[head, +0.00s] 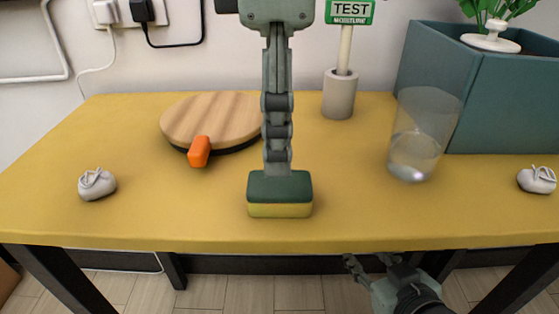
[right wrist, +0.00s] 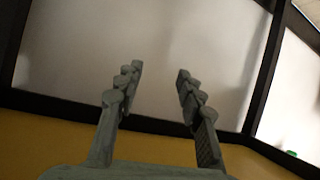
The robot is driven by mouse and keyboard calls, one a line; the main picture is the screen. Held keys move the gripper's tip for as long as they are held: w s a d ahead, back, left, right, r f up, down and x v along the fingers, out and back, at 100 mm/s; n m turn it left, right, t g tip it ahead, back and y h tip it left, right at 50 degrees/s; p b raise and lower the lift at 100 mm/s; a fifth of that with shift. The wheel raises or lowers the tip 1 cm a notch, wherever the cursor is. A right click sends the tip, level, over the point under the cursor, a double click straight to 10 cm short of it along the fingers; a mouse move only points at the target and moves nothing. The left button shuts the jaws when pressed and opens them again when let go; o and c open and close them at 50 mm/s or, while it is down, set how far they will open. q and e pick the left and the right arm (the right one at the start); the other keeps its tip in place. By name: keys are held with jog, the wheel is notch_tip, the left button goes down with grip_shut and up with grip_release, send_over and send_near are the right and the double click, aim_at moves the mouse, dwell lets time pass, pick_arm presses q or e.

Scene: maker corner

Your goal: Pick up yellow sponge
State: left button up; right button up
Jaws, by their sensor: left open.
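The sponge (head: 279,206) lies flat on the yellow table near its front edge, in the middle of the head view. It has a dark green top layer and a yellow lower layer. My left gripper (head: 278,163) points down at it, seen edge-on, with its fingertips at the sponge's top far edge. It is open; I cannot tell whether it touches the sponge. My right gripper (head: 371,262) is low in front of the table edge, away from the sponge. In the right wrist view its two fingers (right wrist: 158,85) are apart with nothing between them.
A round wooden-topped item (head: 213,118) with an orange handle (head: 199,151) sits left of my left gripper. A clear glass (head: 420,140) and a teal planter box (head: 500,105) stand right. A moisture sign (head: 349,12) stands behind. Small grey objects (head: 97,184) lie at both sides.

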aim_at(279, 184)
pick_arm(q)
jog(key=f, duration=0.2)
jog(key=shift+s+f, duration=0.25)
jog(key=shift+f, duration=0.05)
notch_tip(279, 184, down, 4)
jog(key=shift+f, duration=0.15)
jog(key=shift+w+f, duration=0.1)
jog(key=shift+f, duration=0.25)
pick_arm(e)
jog(key=shift+w+a+r+t+y, duration=0.2)
jog(key=shift+a+r+t, duration=0.2)
jog(key=shift+r, duration=0.15)
jog(key=shift+w+a+r+t+y, duration=0.15)
jog(key=shift+a+r+t, duration=0.2)
jog(key=shift+r, duration=0.2)
pick_arm(q)
jog(key=shift+c, duration=0.6)
jog(key=c, duration=0.7)
